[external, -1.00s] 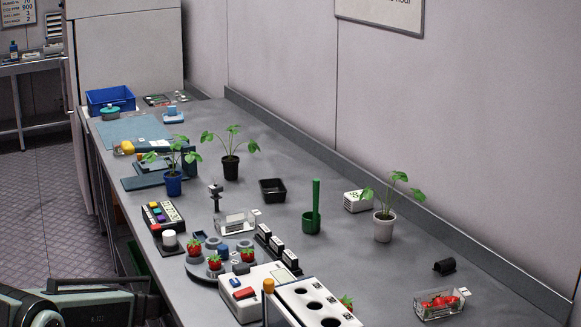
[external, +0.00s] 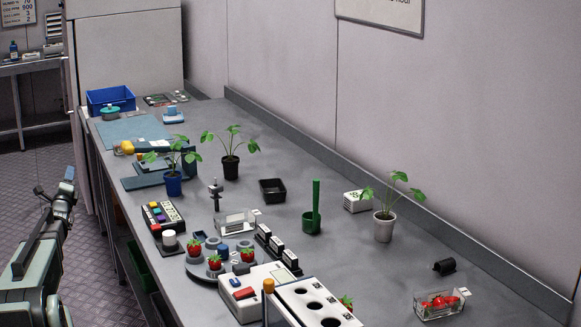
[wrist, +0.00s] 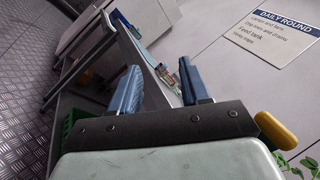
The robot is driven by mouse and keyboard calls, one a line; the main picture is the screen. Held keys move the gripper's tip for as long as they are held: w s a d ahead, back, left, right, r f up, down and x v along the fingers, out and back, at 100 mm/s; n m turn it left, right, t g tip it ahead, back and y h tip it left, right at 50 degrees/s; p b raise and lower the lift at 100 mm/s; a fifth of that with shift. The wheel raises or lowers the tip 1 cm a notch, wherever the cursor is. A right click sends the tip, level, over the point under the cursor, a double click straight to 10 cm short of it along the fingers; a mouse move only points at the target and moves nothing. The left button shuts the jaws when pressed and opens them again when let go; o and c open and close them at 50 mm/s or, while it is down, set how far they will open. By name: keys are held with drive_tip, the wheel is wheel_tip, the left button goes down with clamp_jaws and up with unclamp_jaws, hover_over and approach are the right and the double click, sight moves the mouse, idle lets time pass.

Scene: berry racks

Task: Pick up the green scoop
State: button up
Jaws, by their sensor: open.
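The green scoop (external: 312,218) stands on the grey bench right of centre in the external view, with its cup down and its long handle upright. My gripper (external: 55,184) is at the far left, off the bench's left side and well away from the scoop. In the wrist view my gripper (wrist: 160,83) shows two blue fingers spread apart with nothing between them. I cannot make out the scoop in the wrist view.
A black tray (external: 272,198) and a clear box (external: 235,229) stand left of the scoop, and a white-potted plant (external: 384,228) stands to its right. Dark-topped blocks (external: 277,245), strawberries on a round rack (external: 205,279) and a white device (external: 249,297) stand in front.

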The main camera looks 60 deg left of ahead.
wheel_tip(320, 180, up, 11)
drive_tip(key=s+a+y, duration=0.2)
drive_tip(key=w+r+t+h, duration=0.1)
drive_tip(key=w+r, duration=0.5)
drive_tip(key=w, duration=0.1)
drive_tip(key=w+d+n+h, duration=0.1)
drive_tip(key=w+d, duration=0.1)
drive_tip(key=w, duration=0.3)
drive_tip(key=w+d+r+n+h, duration=0.1)
drive_tip(key=w+d+n+h, duration=0.1)
drive_tip(key=w, duration=0.4)
drive_tip(key=w+d+n+t+h, duration=0.1)
drive_tip(key=w+d, duration=0.1)
drive_tip(key=w, duration=0.4)
drive_tip(key=shift+w+r, duration=0.15)
drive_tip(key=shift+r, duration=0.05)
drive_tip(key=w+d+r+n+h, duration=0.1)
drive_tip(key=w+d+n+h, duration=0.25)
drive_tip(key=w+d, duration=0.85)
drive_tip(key=n+g+h, duration=0.4)
drive_tip(key=n+h, duration=0.2)
drive_tip(key=h, duration=0.6)
approach(315, 178)
drive_tip(key=shift+x, duration=5.55)
